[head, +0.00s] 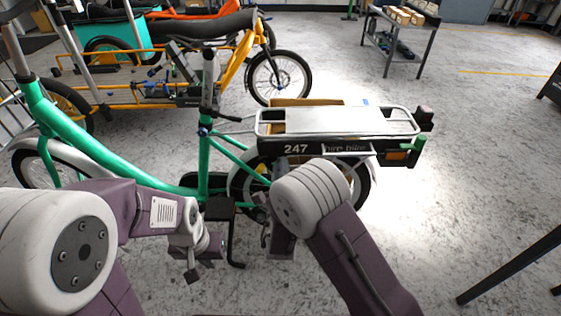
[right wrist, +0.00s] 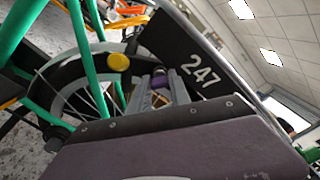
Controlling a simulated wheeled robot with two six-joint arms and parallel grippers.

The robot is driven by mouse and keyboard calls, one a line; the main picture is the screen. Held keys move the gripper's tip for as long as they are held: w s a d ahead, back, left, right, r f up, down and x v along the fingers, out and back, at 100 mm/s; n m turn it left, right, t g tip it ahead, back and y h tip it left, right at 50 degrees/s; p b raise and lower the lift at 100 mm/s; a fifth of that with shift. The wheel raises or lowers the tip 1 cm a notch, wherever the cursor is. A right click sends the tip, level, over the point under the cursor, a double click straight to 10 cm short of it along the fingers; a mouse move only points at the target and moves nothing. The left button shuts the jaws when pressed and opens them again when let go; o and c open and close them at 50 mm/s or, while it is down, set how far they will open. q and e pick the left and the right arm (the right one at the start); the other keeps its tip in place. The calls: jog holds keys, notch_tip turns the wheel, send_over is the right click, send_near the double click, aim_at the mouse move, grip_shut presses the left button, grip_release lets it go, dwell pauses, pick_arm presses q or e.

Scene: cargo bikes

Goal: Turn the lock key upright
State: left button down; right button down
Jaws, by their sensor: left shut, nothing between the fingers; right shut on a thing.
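The green bike (head: 205,150) stands side-on with its rear wheel in front of my right arm. My right gripper (head: 268,228) is at this wheel, largely behind my own wrist. In the right wrist view its grey fingers (right wrist: 170,88) are shut on a small piece, seemingly the lock key, with purple and tan showing between them. The key is mostly hidden, and I cannot tell its tilt. A yellow disc (right wrist: 118,62) sits beside the fingers, by the wheel. My left gripper (head: 192,272) is shut and empty, low in front of the bike's pedal area.
The silver rear rack (head: 345,122) with the black 247 plate (head: 297,149) is just above my right gripper. A yellow cargo bike (head: 160,95) stands behind. A grey table (head: 400,35) is at the back right. The floor on the right is mostly clear.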

jog(key=shift+n+p, duration=3.2)
jog(key=shift+n, duration=0.4)
jog(key=shift+f, duration=0.15)
jog(key=c, duration=1.2)
grip_release()
jog(key=shift+s, duration=0.1)
